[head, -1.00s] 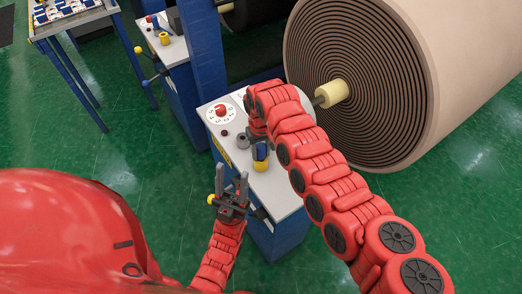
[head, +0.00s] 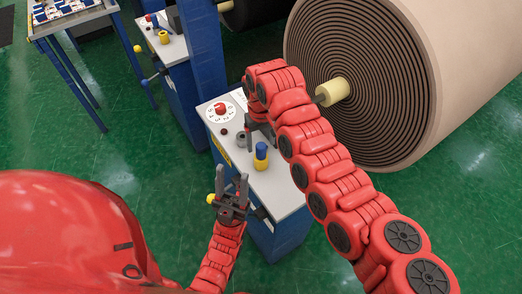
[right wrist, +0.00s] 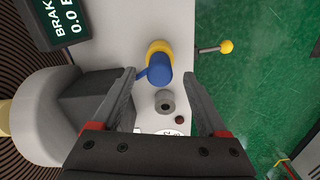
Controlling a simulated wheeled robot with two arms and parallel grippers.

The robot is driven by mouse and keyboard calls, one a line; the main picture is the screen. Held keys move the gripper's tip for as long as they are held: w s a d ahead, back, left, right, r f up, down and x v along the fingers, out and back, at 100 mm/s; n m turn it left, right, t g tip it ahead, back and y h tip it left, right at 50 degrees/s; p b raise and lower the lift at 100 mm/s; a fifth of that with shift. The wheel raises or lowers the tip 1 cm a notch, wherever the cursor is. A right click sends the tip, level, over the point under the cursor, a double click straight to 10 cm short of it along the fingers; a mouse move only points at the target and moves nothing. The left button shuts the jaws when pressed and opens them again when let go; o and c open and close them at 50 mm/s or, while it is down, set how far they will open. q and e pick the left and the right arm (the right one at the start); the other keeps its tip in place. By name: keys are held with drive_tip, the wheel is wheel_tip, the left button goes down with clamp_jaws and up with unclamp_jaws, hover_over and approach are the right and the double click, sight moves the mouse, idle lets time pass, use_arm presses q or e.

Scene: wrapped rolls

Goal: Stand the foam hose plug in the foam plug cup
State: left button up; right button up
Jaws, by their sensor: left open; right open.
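The blue foam hose plug (head: 261,150) stands upright in the yellow foam plug cup (head: 260,164) on the grey-white cabinet top. In the right wrist view, the plug (right wrist: 160,68) is seen from above, with a small blue side piece, and covers much of the yellow cup (right wrist: 154,46). My right gripper (right wrist: 160,75) is open, its fingers apart and clear of the plug. In the head view it is partly hidden by its own arm, just behind the plug. My left gripper (head: 231,174) is open and empty, in front of the cabinet's near left edge.
A grey hollow socket (head: 242,139) sits on the cabinet top (head: 283,191) beside a red knob on a white dial (head: 220,109). A yellow-balled lever (right wrist: 226,46) sticks out from the cabinet side. A large wrapped roll (head: 370,80) stands behind at right.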

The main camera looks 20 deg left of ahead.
wheel_tip(320, 180, up, 12)
drive_tip(key=b, duration=0.1)
drive_tip(key=shift+r, duration=0.25)
idle(0.5)
